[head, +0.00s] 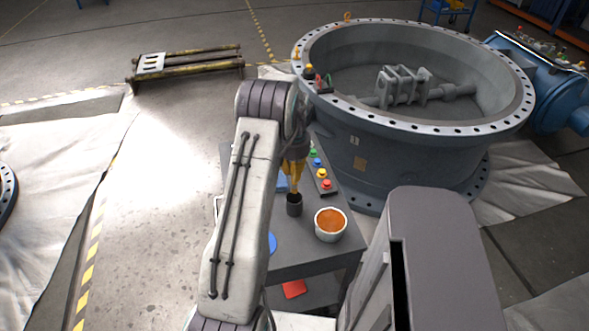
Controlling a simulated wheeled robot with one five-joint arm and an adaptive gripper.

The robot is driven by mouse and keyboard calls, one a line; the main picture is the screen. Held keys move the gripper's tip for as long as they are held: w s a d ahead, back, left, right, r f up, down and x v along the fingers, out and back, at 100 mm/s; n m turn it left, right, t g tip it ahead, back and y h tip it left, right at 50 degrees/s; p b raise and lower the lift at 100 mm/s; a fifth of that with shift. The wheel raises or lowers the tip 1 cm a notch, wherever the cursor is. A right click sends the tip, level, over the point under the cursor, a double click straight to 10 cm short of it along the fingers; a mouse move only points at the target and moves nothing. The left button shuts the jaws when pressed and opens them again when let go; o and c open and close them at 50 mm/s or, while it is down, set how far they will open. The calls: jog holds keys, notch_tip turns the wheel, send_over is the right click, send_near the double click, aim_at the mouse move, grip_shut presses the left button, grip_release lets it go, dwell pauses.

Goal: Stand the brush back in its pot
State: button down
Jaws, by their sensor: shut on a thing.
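My gripper (296,176) points down over the grey cart, its yellow-orange fingers shut on the brush (296,188). Only a little of the brush shows below the fingers; the rest is hidden by the fingers and arm. A small dark cylindrical pot (294,208) stands upright on the cart top directly below, in line with the brush. I cannot tell whether the brush's lower end is above the pot's rim or just inside it.
A white bowl with orange-brown contents (331,235) stands right of the pot. A strip with coloured buttons (325,183) lies behind. A blue disc (272,242) is at the cart's left edge. A large grey flanged valve (400,150) rises behind the cart.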

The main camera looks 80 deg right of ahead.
aim_at(294, 187)
jog(key=shift+f+b, duration=2.9)
jog(key=shift+f, duration=0.65)
jog(key=c, duration=1.1)
grip_release()
jog(key=shift+c, duration=0.2)
notch_tip(294, 187, up, 12)
